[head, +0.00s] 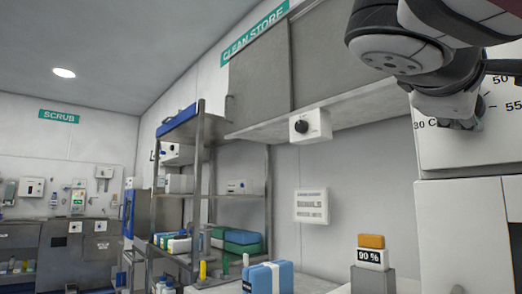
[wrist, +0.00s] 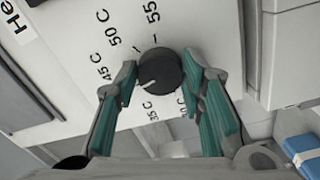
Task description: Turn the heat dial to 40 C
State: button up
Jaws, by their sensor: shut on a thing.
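The heat dial (wrist: 160,72) is a round black knob on a white panel, between the green-padded fingers of my gripper (wrist: 161,80) in the wrist view. My gripper is shut on it. Its white pointer line is toward the lower left in that view, toward my left finger. Labels 35 C, 45 C, 50 C and 55 show around it; the 40 C label is not visible, and the left finger covers the stretch between 35 C and 45 C. In the head view my gripper (head: 462,122) hides the dial on the white panel (head: 455,152).
A grey cabinet (head: 262,75) with a small black-knobbed box (head: 311,125) hangs left of my arm. A metal rack (head: 203,180) stands further left. Below are a blue-and-white pack (head: 268,278) and a block marked 90 % (head: 371,258).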

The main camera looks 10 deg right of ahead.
jog(key=shift+a+n, duration=0.1)
jog(key=shift+n, duration=0.8)
jog(key=shift+w+p, duration=0.1)
jog(key=shift+p, duration=0.2)
jog(key=o, duration=1.1)
jog(key=shift+o, duration=0.2)
